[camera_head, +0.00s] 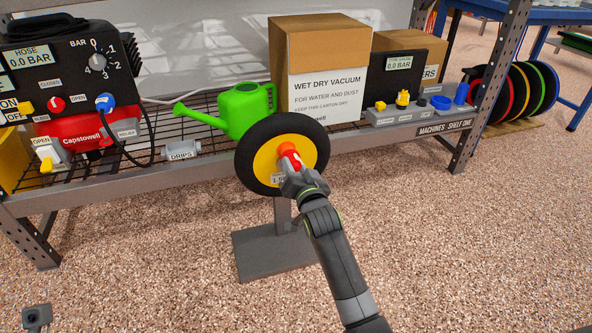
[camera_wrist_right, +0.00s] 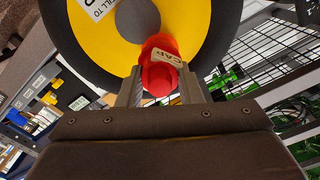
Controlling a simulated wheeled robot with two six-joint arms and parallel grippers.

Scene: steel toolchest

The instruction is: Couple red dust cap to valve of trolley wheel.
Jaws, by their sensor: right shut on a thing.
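The trolley wheel, with a black tyre (camera_head: 252,137) and a yellow hub (camera_head: 268,163), stands upright on a grey post in the head view. It fills the top of the right wrist view (camera_wrist_right: 84,45). My right gripper (camera_head: 291,170) is shut on the red dust cap (camera_head: 287,150), in front of the hub. In the right wrist view the red cap (camera_wrist_right: 158,80), with a "CAP" label, sits between the two fingers, overlapping the hub. The valve is hidden behind the cap and gripper, so I cannot tell whether the cap touches it.
A wire shelf behind the wheel holds a green watering can (camera_head: 243,110), cardboard boxes (camera_head: 320,50) and a black hose unit (camera_head: 70,75). A steel shelf edge (camera_head: 400,133) runs close behind the tyre. The speckled floor in front is mostly clear.

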